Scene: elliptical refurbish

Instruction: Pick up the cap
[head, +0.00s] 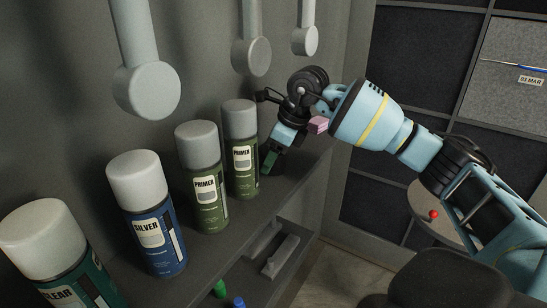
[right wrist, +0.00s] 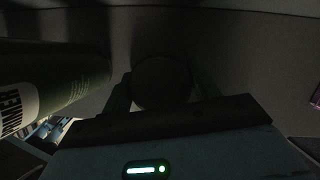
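My right gripper (head: 268,161) reaches down to the shelf, just right of the rear green PRIMER can (head: 240,150). In the right wrist view a dark round thing (right wrist: 161,82), perhaps the cap, sits between the two greenish fingers of the right gripper (right wrist: 162,92). The fingers lie close along its sides; the view is too dark to tell if they press on it. In the head view this round thing is hidden by the gripper. My left gripper is out of view.
A second PRIMER can (head: 203,178), a blue SILVER can (head: 147,215) and a CLEAR can (head: 52,250) stand in the row, all white-topped. Grey rounded fixtures (head: 147,90) hang above. A lower shelf holds a small green piece (head: 220,288) and a blue piece (head: 239,302).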

